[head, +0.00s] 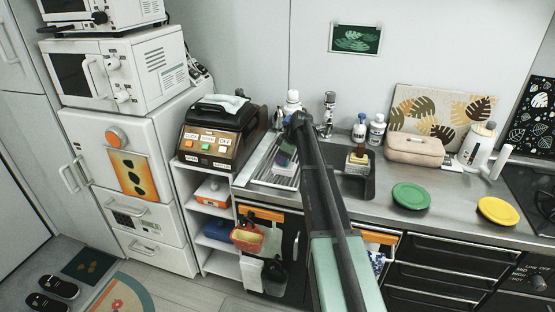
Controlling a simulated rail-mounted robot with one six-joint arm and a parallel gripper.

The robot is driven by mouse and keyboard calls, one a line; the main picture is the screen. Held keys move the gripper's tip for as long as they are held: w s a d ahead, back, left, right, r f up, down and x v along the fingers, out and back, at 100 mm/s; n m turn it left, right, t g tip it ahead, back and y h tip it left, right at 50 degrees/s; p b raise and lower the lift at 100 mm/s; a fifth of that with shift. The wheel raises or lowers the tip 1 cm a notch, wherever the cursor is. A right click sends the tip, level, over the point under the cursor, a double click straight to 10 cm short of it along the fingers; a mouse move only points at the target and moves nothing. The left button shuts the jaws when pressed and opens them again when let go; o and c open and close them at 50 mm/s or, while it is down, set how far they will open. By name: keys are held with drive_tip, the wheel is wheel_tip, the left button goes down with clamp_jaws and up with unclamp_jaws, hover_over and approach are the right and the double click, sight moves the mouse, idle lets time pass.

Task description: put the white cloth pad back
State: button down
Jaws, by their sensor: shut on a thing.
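My arm reaches up over the counter, and my gripper (290,142) is at its far end, above the drying rack (262,177) beside the sink. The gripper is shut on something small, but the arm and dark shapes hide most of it. A pale and purple thing (285,157) shows just below the gripper; I cannot tell if it is held or lies in the rack. A white, cloth-like piece (236,104) lies on top of the black and brown button machine (212,136), left of my gripper and apart from it. I cannot tell whether it is the white cloth pad.
Bottles (376,130) stand behind the sink (355,184). A beige case (414,149), a green disc (411,196) and a yellow disc (498,211) lie on the right counter. Open shelves (214,226) stand below the machine. The counter around the discs is mostly clear.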

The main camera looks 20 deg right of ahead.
drive_tip(key=shift+w+a+f+b, duration=0.65)
drive_tip(key=shift+a+f+b, duration=0.05)
drive_tip(key=shift+w+a, duration=0.1)
drive_tip(key=shift+a, duration=0.05)
drive_tip(key=shift+r, duration=0.15)
drive_tip(key=c, duration=0.7)
unclamp_jaws()
drive_tip(key=shift+f, duration=0.2)
drive_tip(key=shift+c, duration=0.2)
